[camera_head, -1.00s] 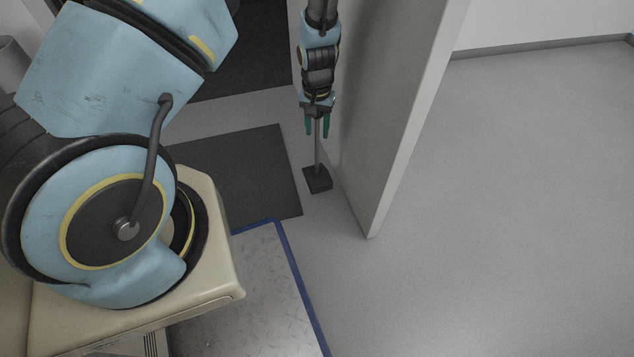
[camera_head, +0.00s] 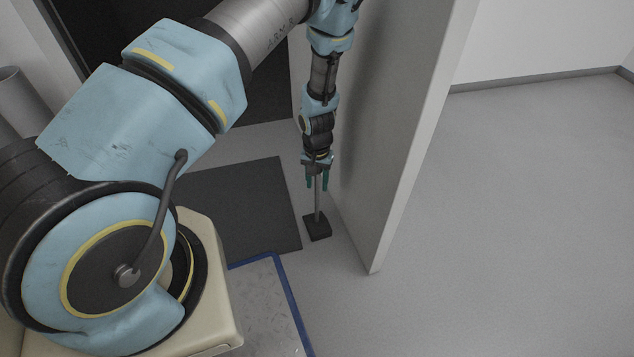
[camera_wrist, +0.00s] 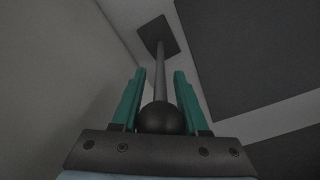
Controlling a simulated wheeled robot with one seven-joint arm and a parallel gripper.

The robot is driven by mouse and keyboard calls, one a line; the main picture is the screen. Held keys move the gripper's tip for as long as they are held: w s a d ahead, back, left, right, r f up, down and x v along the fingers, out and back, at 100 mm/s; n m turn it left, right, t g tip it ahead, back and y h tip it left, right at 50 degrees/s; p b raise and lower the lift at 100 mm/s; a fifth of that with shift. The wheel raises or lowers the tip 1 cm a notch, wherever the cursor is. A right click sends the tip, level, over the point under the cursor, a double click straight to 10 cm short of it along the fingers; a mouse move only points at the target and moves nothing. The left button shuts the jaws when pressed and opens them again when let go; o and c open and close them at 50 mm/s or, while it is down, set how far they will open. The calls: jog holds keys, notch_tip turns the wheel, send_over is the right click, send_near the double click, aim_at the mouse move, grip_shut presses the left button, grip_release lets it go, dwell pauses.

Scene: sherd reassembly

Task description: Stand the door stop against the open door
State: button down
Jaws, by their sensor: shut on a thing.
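The door stop has a dark square base (camera_head: 317,228), a thin grey rod (camera_head: 318,206) and a dark ball at the top, which shows in the wrist view (camera_wrist: 160,118). My gripper (camera_head: 317,188) points down and is shut on the door stop at its ball, with teal fingers on both sides. The stop is upright, its base at or just above the floor; I cannot tell if it touches. The open door (camera_head: 400,130) is a pale panel just right of the stop. A narrow gap shows between base and door in the head view.
A dark mat (camera_head: 240,205) lies left of the stop. A metal plate with a blue edge (camera_head: 290,300) is in front, near my base. A dark doorway (camera_head: 270,90) is behind. Wide grey floor (camera_head: 510,220) right of the door is clear.

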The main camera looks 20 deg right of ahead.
jog(key=shift+f, duration=0.1)
jog(key=shift+c, duration=2.1)
grip_release()
notch_tip(320, 180, up, 12)
jog(key=p, duration=0.3)
jog(key=shift+r, duration=0.2)
jog(key=w+a+r+n, duration=0.2)
jog(key=w+a+r, duration=0.1)
jog(key=a+r, duration=0.7)
jog(key=s+a+r+n, duration=0.2)
jog(key=s+a+r, duration=0.1)
jog(key=a+r, duration=0.5)
jog(key=s+a+r+n+t, duration=0.1)
jog(key=s+a+r, duration=0.3)
jog(key=a+r, duration=0.5)
jog(key=a+n, duration=0.1)
jog(key=a, duration=0.2)
jog(key=shift+t, duration=0.3)
